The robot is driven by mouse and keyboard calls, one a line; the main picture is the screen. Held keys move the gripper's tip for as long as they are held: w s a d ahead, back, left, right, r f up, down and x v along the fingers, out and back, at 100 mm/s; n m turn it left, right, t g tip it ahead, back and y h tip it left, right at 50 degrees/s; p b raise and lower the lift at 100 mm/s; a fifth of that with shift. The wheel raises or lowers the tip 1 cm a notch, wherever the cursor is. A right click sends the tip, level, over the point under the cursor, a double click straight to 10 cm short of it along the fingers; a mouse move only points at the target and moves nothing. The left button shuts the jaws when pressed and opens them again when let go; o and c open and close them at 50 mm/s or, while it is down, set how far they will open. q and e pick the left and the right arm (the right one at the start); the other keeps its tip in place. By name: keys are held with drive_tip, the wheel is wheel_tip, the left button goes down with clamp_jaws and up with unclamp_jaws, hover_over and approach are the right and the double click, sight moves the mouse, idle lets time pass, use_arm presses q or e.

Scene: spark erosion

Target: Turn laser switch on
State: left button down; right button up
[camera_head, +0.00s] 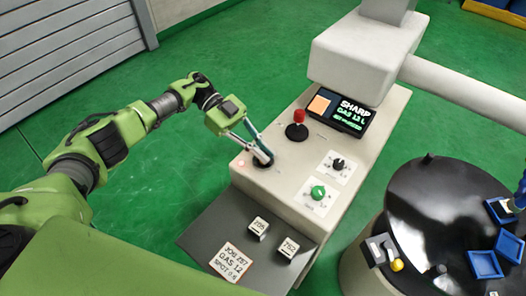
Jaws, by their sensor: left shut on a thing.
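A pale console (310,162) stands in the middle, with controls on its sloping top. At its left end is a dark round switch (263,162), apparently the laser switch; no label on it can be read. My left gripper (259,152) reaches down onto this switch with its fingers shut on it, and they hide most of it. The switch's exact setting cannot be told. A small pinkish light (241,162) shows on the panel just left of the switch.
A red-topped joystick (298,125), a display (341,110), a black knob (338,163) and a green knob (318,192) share the console. A grey shelf (205,235) with two small blocks and a card lies in front. A round black table (420,215) with blue trays stands right.

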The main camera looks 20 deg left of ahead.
use_arm(q)
drive_tip(key=shift+s+f, duration=0.1)
drive_tip(key=c, duration=2.2)
unclamp_jaws()
drive_tip(key=shift+o, duration=0.2)
drive_tip(key=shift+v, duration=3.7)
